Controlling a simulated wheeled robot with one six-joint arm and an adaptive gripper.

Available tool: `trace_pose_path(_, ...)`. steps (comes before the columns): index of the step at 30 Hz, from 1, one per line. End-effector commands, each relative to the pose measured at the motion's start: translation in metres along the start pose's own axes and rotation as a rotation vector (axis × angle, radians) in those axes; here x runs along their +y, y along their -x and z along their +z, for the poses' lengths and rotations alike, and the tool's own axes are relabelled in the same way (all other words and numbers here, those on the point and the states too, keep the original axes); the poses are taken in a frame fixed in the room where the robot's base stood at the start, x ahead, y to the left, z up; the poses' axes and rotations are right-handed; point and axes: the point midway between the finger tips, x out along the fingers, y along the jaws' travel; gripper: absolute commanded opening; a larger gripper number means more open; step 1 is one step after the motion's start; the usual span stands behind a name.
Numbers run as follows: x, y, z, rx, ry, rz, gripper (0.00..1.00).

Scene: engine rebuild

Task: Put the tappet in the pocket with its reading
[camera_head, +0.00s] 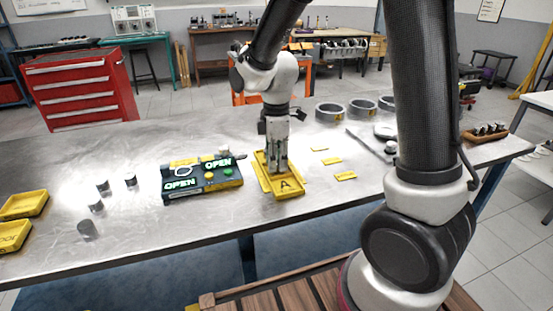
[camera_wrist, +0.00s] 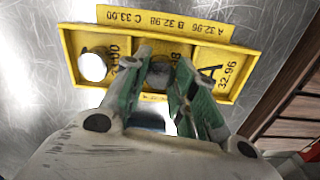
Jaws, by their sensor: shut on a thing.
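In the wrist view a yellow tray (camera_wrist: 236,70) has three pockets, with a pale round tappet (camera_wrist: 93,67) in the left one, beside a partly covered 33.00 mark. The right pocket, marked A 32.96, looks empty. My gripper (camera_wrist: 160,85) is over the middle pocket, shut on a grey tappet (camera_wrist: 149,118) that shows partly between its fingers. The fingers hide most of the middle pocket, and I cannot tell whether the held tappet touches its floor. In the head view my gripper (camera_head: 279,170) points down over the same tray (camera_head: 290,193).
A label strip (camera_wrist: 150,32) lists A 32.96, B 32.98, C 33.00. Left of the tray stands a dark gauge box (camera_head: 203,187) with two OPEN displays. Several loose tappets (camera_head: 96,206) stand farther left, near yellow bins (camera_head: 15,236). Yellow tags (camera_head: 345,176) lie to the right.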

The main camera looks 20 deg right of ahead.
Motion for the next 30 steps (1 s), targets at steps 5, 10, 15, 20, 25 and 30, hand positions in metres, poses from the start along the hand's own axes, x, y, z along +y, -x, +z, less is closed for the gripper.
trace_pose_path(5, 0.0, -0.002, 0.0, 0.0, 0.0, 0.0, 0.38)
trace_pose_path(10, 0.0, -0.002, 0.0, 0.0, 0.0, 0.0, 0.49)
trace_pose_path(15, 0.0, -0.002, 0.0, 0.0, 0.0, 0.0, 0.49)
trace_pose_path(20, 0.001, 0.009, 0.0, 0.001, 0.0, 0.003, 0.49)
trace_pose_path(25, 0.001, 0.042, -0.001, 0.003, 0.0, 0.005, 0.49)
trace_pose_path(30, 0.001, 0.081, -0.001, 0.003, 0.0, 0.005, 0.49)
